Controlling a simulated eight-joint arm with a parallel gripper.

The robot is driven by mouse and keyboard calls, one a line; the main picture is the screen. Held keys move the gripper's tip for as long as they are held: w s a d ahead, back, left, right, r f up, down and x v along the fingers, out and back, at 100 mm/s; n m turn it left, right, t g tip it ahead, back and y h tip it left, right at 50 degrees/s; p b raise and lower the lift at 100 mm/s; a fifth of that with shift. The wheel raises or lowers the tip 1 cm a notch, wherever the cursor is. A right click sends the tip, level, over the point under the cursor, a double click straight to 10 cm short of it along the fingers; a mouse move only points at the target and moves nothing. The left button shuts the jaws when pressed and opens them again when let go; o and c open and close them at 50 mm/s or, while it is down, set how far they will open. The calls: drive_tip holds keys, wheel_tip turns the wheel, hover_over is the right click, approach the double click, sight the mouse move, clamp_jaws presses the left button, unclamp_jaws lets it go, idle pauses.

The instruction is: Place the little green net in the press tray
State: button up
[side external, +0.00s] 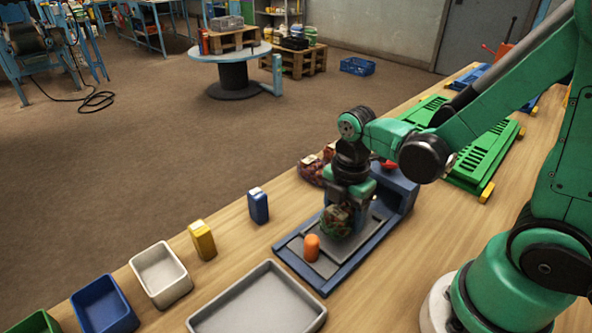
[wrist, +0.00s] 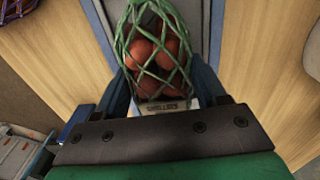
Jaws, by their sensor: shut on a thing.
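The little green net (wrist: 152,55) holds several round red-brown items and has a pale printed label at its lower end. My gripper (wrist: 160,82) is shut on it, with a blue finger at each side. In the side external view the net (side external: 337,222) hangs below my gripper (side external: 345,203), over the grey plate of the press tray (side external: 325,282). I cannot tell whether the net's underside touches the plate. The tray is a long blue frame with grey plates, and it also shows behind the net in the wrist view.
An orange cylinder (side external: 311,248) stands on the tray's near end. A dark red net (side external: 312,170) lies behind the tray. A blue container (side external: 258,206), a yellow container (side external: 202,240) and a shallow grey tray (side external: 262,312) stand to the left. Green slotted racks (side external: 482,155) lie at right.

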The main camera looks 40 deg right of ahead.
drive_tip(key=shift+f, duration=0.6)
drive_tip(key=o, duration=1.4)
drive_tip(key=shift+f, duration=0.1)
